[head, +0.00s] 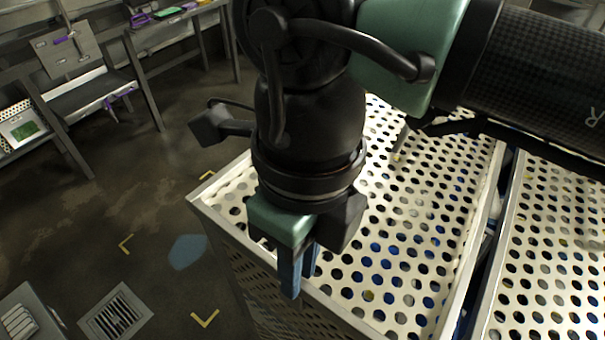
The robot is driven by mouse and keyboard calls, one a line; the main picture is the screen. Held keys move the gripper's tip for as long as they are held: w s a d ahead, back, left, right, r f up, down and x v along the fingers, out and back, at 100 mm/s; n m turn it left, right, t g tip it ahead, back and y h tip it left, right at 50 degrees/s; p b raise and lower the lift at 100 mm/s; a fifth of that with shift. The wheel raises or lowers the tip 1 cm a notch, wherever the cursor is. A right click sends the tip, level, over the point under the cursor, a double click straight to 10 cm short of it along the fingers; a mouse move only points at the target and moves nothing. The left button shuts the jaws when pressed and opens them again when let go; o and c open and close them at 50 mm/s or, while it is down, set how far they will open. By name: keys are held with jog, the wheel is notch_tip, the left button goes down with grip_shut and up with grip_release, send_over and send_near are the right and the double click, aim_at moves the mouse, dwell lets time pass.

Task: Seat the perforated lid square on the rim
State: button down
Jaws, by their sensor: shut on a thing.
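The perforated lid (415,235) is a cream-white sheet with rows of round holes, and it lies over the top of a basket in the centre right. Blue items show through its holes. The basket's perforated side wall (268,285) drops away below the metal rim (215,218) at the left corner. My gripper (299,274) points down at the lid's near left edge, with its blue fingers shut on the lid there. The exact grip is partly hidden by the fingers. My arm hides the lid's far part. I cannot tell whether the lid sits flush all round.
A second perforated top (550,250) stands close on the right, with a narrow gap between. The floor (110,210) on the left is open, with yellow corner marks and a drain grate (116,312). Benches (90,90) with tools stand at the back left.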

aim_at(318, 258)
jog(key=shift+w+d+r+t, duration=0.15)
jog(key=shift+w+d, duration=0.2)
jog(key=shift+w, duration=0.2)
jog(key=shift+w+d+t, duration=0.15)
jog(key=shift+w+d, duration=0.2)
jog(key=shift+w, duration=0.15)
jog(key=c, duration=1)
grip_release()
jog(key=o, duration=0.4)
jog(key=shift+w+d+f, duration=0.2)
jog(key=shift+w+d, duration=0.1)
jog(key=shift+w, duration=0.2)
jog(key=shift+o, duration=0.2)
jog(key=shift+s+a, duration=0.2)
jog(key=shift+s, duration=0.05)
jog(key=shift+w, duration=0.1)
jog(key=shift+r, duration=0.1)
notch_tip(318, 258, up, 13)
jog(key=p, duration=0.7)
jog(key=shift+d+p, duration=0.15)
jog(key=shift+p, duration=0.25)
